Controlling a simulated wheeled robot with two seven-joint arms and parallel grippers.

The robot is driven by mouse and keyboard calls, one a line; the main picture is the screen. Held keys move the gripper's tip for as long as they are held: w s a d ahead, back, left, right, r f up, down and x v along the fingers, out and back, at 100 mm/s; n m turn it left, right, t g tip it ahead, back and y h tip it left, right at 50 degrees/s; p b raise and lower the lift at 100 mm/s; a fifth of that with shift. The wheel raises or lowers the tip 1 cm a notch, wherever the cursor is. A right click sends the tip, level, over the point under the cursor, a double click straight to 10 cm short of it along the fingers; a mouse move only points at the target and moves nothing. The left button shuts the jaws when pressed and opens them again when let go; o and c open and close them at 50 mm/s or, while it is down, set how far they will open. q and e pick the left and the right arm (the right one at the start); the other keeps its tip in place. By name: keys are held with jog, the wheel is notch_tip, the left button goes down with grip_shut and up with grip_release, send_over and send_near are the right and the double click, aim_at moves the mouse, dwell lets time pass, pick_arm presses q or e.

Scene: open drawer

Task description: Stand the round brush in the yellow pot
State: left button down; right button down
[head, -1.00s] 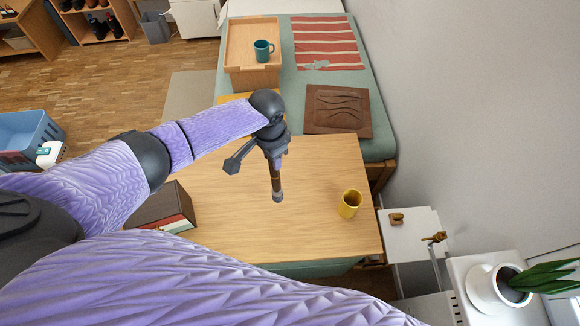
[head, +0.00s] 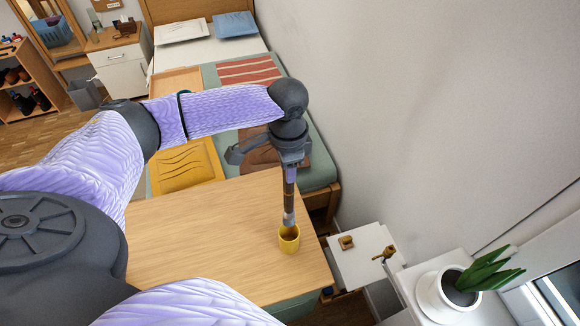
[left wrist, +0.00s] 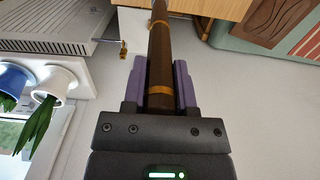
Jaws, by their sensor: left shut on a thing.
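The round brush (head: 289,203) hangs roughly upright, bristle end down, below my left gripper (head: 290,170). The gripper is shut on the brush's handle. The yellow pot (head: 289,242) stands upright near the table's right edge, directly under the brush. The brush's lower end overlaps the pot's mouth; I cannot tell how far inside it is. In the left wrist view the dark brown handle (left wrist: 158,55) with gold bands lies between the purple fingers (left wrist: 160,88). The pot is not visible there. My right gripper is not in view.
The wooden table (head: 190,225) is mostly bare left of the pot. A white drawer unit (head: 365,258) with an open drawer stands to the right. A potted plant (head: 445,290) stands farther right, beside the wall. A bed lies behind the table.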

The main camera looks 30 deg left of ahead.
pick_arm(q)
jog(key=b, duration=0.6)
send_over(288, 199)
jog(key=w, duration=0.1)
jog(key=shift+f, duration=2.35)
jog(key=f, duration=0.2)
jog(key=f+b, duration=0.1)
jog(key=f, duration=0.1)
jog(key=f+b, duration=0.1)
jog(key=f, duration=0.1)
jog(key=shift+a, duration=0.3)
jog(key=shift+f, duration=0.65)
jog(key=shift+c, duration=1.6)
grip_release()
notch_tip(288, 199, up, 10)
jog(key=p, duration=0.1)
jog(key=shift+p, duration=0.4)
